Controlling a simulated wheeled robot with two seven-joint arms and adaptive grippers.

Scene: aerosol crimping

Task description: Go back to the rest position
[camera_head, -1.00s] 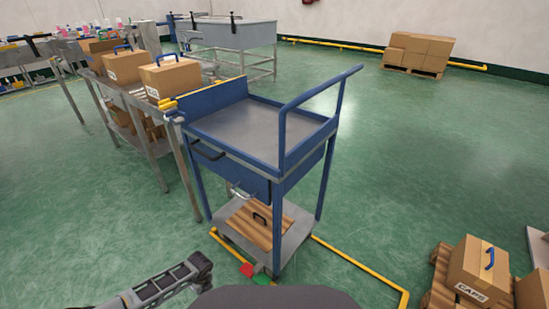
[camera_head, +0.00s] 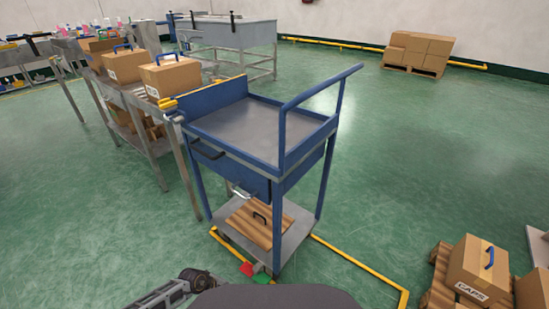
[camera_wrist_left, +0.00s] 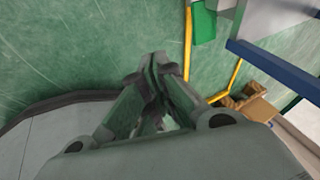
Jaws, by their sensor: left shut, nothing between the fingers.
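My left gripper (camera_wrist_left: 157,75) shows in the left wrist view with its fingertips together and nothing between them, over the green floor. In the head view only part of my left arm (camera_head: 175,292) shows at the bottom edge, and the fingertips are not clear there. My right gripper is in neither view. The blue cart (camera_head: 262,160) stands ahead, apart from my left arm, with an empty grey top. A wooden case (camera_head: 252,226) with a dark handle lies on its lower shelf.
A metal table (camera_head: 147,147) with cardboard boxes (camera_head: 172,77) stands left of the cart. A box marked CAPS (camera_head: 470,268) sits on a pallet at lower right. Yellow floor lines (camera_head: 360,266) run by the cart. Green floor is open at right and left.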

